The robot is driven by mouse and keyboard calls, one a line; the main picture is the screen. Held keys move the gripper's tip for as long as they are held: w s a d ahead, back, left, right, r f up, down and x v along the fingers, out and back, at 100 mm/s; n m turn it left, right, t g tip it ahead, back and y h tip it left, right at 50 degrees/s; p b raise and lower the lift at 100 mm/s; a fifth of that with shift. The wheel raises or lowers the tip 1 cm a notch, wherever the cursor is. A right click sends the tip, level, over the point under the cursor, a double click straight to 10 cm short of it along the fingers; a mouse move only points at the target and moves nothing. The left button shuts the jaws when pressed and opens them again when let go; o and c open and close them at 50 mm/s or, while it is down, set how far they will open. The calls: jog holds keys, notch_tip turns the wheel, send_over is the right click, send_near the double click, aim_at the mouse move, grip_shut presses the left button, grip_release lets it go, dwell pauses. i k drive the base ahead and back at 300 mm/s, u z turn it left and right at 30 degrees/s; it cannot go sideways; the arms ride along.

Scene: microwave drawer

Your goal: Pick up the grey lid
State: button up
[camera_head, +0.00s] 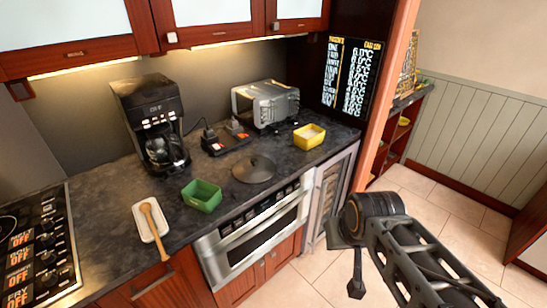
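The grey lid (262,173) is a flat, round, dark grey disc with a small knob at its centre. It lies on the dark countertop (222,167), behind the green container and above the built-in drawer appliance. My arm is in the lower right, over the floor and well away from the lid. A small dark part hangs down below its joint and may be my gripper (356,289). Its fingers cannot be made out, so I cannot tell whether it is open or shut. Nothing is visibly held there.
A green container (202,195) sits in front of the lid, and a yellow container (309,136) right of it. A wooden spoon (152,220) rests on a white dish (146,232). A stove (37,247) is left.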

aim_at(254, 169)
jog(key=u, duration=0.25)
jog(key=i, duration=1.15)
jog(key=u, duration=0.8)
